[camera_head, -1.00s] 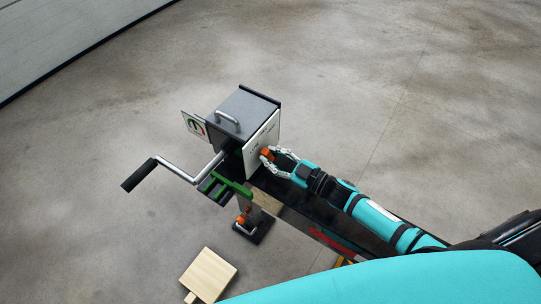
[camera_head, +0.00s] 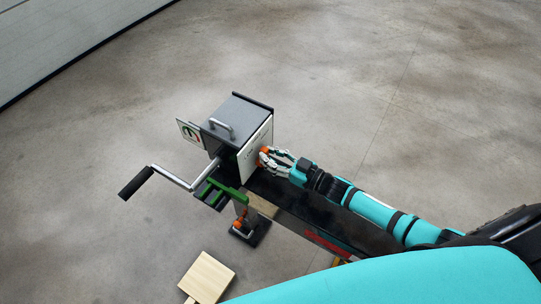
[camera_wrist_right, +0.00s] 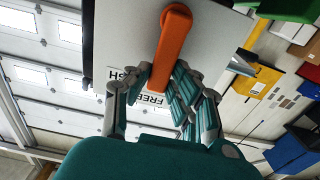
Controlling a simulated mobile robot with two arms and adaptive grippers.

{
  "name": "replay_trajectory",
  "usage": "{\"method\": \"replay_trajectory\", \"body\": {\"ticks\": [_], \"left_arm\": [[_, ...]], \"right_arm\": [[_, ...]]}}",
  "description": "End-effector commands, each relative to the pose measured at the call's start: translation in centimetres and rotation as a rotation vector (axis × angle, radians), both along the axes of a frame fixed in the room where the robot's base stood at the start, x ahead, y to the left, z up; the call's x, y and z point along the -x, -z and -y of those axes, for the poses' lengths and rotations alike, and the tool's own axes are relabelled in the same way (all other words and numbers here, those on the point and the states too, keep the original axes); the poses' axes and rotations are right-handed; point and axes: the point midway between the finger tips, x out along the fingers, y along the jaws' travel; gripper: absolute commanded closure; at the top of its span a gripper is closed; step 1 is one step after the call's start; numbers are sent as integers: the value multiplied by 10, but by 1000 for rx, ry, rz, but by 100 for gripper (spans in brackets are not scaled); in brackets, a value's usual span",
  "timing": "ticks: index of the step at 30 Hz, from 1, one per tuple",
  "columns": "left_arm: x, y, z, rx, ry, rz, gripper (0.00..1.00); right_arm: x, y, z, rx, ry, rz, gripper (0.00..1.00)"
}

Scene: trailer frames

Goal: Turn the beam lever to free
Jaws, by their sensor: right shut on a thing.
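The beam lever (camera_head: 264,157) is a small orange handle on the white side plate (camera_head: 256,148) of a grey winch box (camera_head: 241,119). In the right wrist view the orange lever (camera_wrist_right: 172,45) runs from a round pivot at the top down between my fingers. A label (camera_wrist_right: 155,98) reading "FREE" and part of another word lie behind the fingers, partly hidden. My right gripper (camera_head: 267,159) is shut on the lever; it also shows in the wrist view (camera_wrist_right: 162,80). My left gripper is not in view.
A crank with a black grip (camera_head: 136,182) sticks out left of the box. A green bracket (camera_head: 225,192) and an orange-handled part (camera_head: 239,224) sit below. A dark beam (camera_head: 285,197) runs under my right arm. A wooden board (camera_head: 208,277) lies in front. Floor behind is clear.

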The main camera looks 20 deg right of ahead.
Motion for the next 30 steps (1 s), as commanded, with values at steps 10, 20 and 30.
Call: {"method": "replay_trajectory", "body": {"ticks": [10, 20, 30], "left_arm": [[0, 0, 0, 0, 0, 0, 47], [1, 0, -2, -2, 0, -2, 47], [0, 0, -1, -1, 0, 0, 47]], "right_arm": [[0, 0, 0, 1, 1, 0, 56], [4, 1, 3, 3, 0, 0, 56], [54, 2, 42, 4, 0, -5, 56]]}}
